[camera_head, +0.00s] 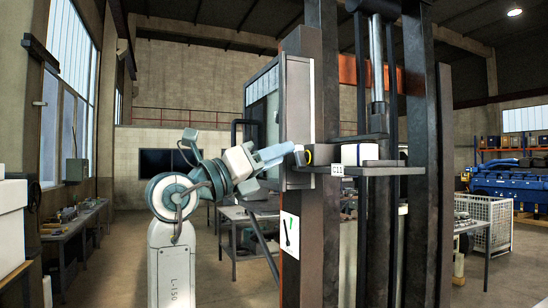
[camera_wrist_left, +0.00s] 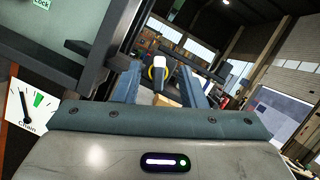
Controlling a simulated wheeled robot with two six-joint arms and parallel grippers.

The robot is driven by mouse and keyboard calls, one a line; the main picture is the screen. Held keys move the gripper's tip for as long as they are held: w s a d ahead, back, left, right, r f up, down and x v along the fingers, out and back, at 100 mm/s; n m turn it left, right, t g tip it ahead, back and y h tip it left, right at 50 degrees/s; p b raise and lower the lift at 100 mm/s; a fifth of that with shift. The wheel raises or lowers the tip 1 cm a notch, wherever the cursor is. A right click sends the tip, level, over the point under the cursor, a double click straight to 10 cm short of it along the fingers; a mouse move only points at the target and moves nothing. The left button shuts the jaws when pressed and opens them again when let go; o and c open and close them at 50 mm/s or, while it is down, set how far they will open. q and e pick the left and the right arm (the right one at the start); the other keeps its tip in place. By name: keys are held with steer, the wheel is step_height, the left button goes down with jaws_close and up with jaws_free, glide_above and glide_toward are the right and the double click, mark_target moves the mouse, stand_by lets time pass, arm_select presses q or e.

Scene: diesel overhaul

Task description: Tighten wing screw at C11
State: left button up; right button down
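A small dark part with a yellow ring, apparently the wing screw (camera_head: 308,157), sits at the left side of the dark press frame, beside a small white label (camera_head: 337,170) too small to read surely. My left gripper (camera_head: 294,152) points right at it, its tips close by. In the left wrist view the yellow-ringed part (camera_wrist_left: 158,68) shows between the two blue-grey fingers of the left gripper (camera_wrist_left: 160,78). The fingers stand apart with gaps on both sides. Whether the tips reach around the part is unclear. My right gripper is in neither view.
Dark upright columns (camera_head: 320,230) stand close by. A card with a dial (camera_wrist_left: 32,112) reads "Chain". Workbenches stand behind; floor at left is open.

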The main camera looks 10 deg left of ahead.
mark_target(296, 156)
arm_select(q)
steer(key=shift+w+d, duration=0.15)
steer(key=shift+d, duration=0.05)
steer(key=shift+w+d, duration=0.5)
steer(key=shift+d, duration=0.3)
steer(key=shift+w+d, duration=0.5)
steer(key=shift+d, duration=0.25)
steer(key=shift+s+a, duration=0.1)
steer(key=shift+a, duration=0.15)
jaws_close()
steer(key=shift+f+m+g+h+b, duration=0.3)
steer(key=shift+m+h+b, duration=0.3)
steer(key=shift+m, duration=0.4)
steer(key=shift+m+g+b, duration=0.3)
steer(key=shift+m+b, duration=0.15)
steer(key=shift+m, duration=0.45)
steer(key=shift+r+m+g+h, duration=0.1)
steer(key=shift+m+g+h, duration=0.25)
steer(key=shift+m, duration=0.35)
steer(key=shift+r+m+g+h+b, duration=0.15)
steer(key=shift+m+g+h+b, duration=0.15)
steer(key=shift+m, duration=0.5)
